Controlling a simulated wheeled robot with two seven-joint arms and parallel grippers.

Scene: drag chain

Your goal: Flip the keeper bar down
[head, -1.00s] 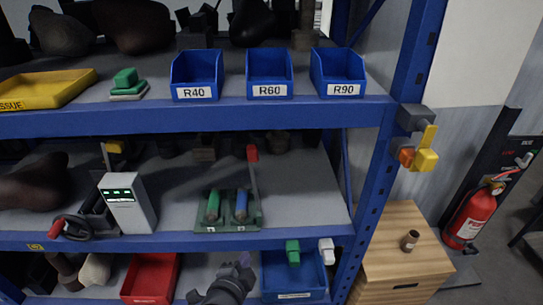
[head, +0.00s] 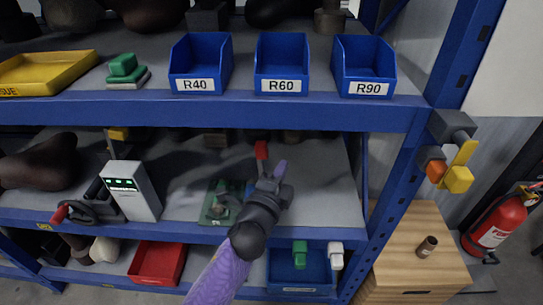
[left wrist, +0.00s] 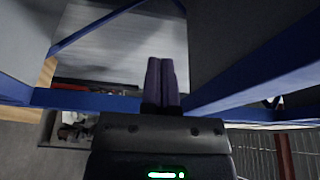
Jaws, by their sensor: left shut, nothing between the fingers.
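The keeper bar, an upright lever with a red tip (head: 261,150), stands at the green fixture (head: 208,207) on the middle shelf. The bar's lower part is hidden behind my left gripper (head: 281,168). The fixture's green and blue cylinders are partly covered by my gripper and arm. My left gripper is shut and empty, its purple fingertips just right of the red tip in the head view. I cannot tell whether they touch the bar. The shut fingers also show in the left wrist view (left wrist: 166,82), where I cannot make out the bar. My right gripper is not in view.
A grey device with green lights (head: 133,190) stands left of the fixture. The upper shelf edge (head: 230,112) runs above my gripper, and a blue post (head: 398,195) stands to the right. A blue bin (head: 300,275) and red bin (head: 157,263) sit below.

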